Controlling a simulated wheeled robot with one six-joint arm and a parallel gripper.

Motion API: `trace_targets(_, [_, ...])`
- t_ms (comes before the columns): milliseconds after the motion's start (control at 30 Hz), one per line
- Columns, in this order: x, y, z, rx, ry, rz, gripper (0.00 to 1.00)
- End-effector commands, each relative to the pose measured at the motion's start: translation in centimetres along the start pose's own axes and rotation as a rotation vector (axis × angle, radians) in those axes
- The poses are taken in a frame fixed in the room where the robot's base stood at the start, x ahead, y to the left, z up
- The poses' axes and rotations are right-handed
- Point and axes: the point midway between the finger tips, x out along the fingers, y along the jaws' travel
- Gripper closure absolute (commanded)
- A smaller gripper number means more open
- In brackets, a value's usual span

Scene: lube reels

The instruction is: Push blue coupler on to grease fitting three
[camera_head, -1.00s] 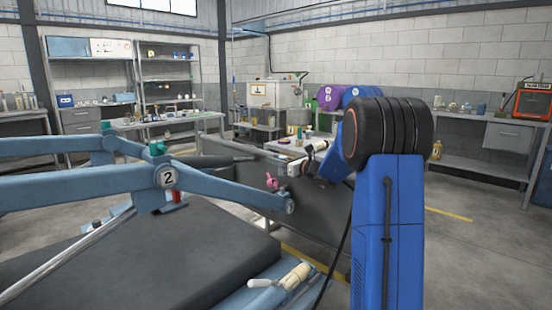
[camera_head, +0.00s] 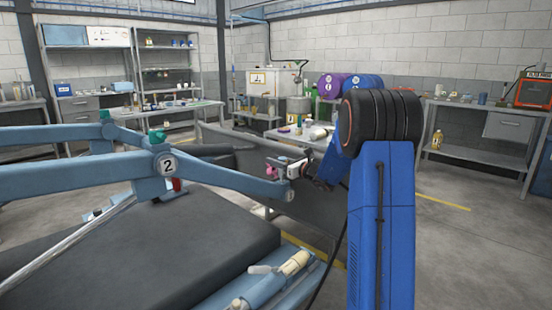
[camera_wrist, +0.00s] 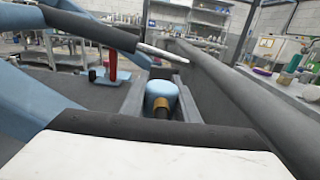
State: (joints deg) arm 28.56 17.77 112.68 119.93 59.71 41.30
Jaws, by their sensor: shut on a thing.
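My gripper (camera_head: 274,163) is at the end of the light blue lift arm (camera_head: 235,184), just above and beside a small pink part (camera_head: 271,171). In the wrist view its two grey fingers (camera_wrist: 160,105) are closed on the blue coupler (camera_wrist: 160,91), a light blue rounded piece with a brass-coloured part (camera_wrist: 162,108) below it. The lift arm's joint nearer the middle carries a round label 2 (camera_head: 168,165). A small round pale mark (camera_head: 290,195) is on the arm's tip, too small to read. I cannot make out fitting three or whether the coupler touches it.
The lift's dark platform (camera_head: 190,250) lies below the arm. A grey panel (camera_head: 240,170) stands behind the gripper. A red post (camera_wrist: 112,62) rises left of the fingers. A bench (camera_head: 318,127) with containers is beyond. Open floor (camera_head: 450,240) lies to the right.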

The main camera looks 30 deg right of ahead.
Motion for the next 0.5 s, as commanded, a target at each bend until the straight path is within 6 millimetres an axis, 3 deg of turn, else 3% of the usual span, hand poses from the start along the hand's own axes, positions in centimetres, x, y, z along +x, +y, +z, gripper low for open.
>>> trace_targets(500, [0.0,0.0,-2.3,-0.001,0.0,0.0,0.98])
